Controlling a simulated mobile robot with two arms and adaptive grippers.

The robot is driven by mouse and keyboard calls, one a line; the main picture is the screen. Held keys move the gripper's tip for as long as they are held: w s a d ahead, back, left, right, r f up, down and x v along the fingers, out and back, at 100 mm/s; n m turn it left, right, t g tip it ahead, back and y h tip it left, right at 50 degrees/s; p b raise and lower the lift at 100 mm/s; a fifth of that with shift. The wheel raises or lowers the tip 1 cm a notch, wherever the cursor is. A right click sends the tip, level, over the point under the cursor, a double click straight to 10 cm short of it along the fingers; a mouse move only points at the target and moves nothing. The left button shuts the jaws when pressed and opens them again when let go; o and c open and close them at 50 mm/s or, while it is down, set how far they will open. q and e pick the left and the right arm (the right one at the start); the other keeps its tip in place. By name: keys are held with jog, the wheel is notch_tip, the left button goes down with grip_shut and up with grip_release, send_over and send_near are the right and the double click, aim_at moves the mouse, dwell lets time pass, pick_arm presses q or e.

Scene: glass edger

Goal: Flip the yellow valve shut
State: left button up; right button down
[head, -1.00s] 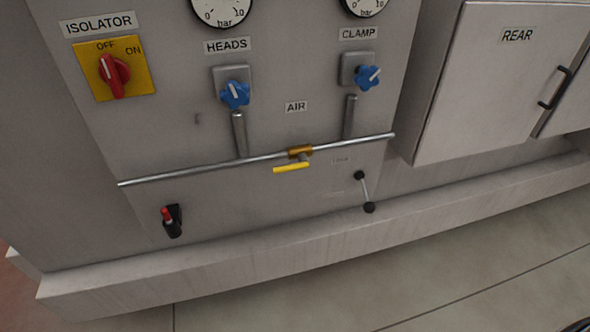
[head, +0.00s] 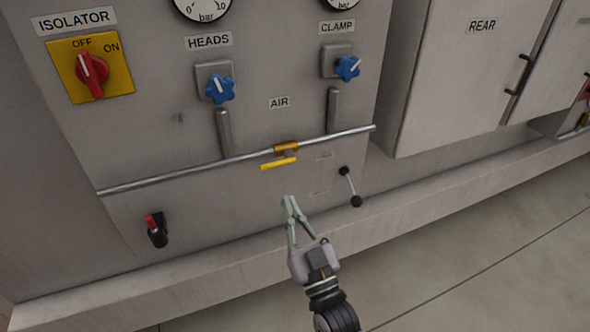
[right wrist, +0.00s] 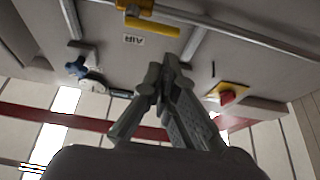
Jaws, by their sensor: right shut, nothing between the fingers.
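The yellow valve handle (head: 279,163) sits under its brass valve body (head: 286,147) on the horizontal metal pipe (head: 190,170), below the AIR label. The handle lies roughly along the pipe. My right gripper (head: 288,200) is shut and empty, in front of the panel and a little below the handle, apart from it. In the right wrist view the yellow handle (right wrist: 152,27) shows near the top, beyond the shut fingertips (right wrist: 165,62). My left gripper is in neither view.
Blue knobs (head: 220,89) sit above the pipe under the gauges. A red isolator switch (head: 92,75) is at upper left. A red-tipped black toggle (head: 156,230) is at lower left. A black-knobbed lever (head: 350,187) is right of my gripper. A plinth ledge (head: 215,260) runs along the bottom.

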jog(key=shift+t, duration=0.7)
jog(key=r, duration=0.2)
jog(key=s+r, duration=0.1)
jog(key=shift+d+r, duration=0.4)
notch_tip(320, 180, up, 5)
jog(key=p, duration=0.4)
send_over(278, 166)
jog(key=s, duration=0.4)
jog(key=shift+w+f, duration=0.25)
jog(key=shift+f, duration=0.4)
jog(key=shift+w+f, duration=0.25)
jog(key=shift+f, duration=0.45)
jog(key=shift+w+f, duration=0.25)
jog(key=shift+f, duration=0.4)
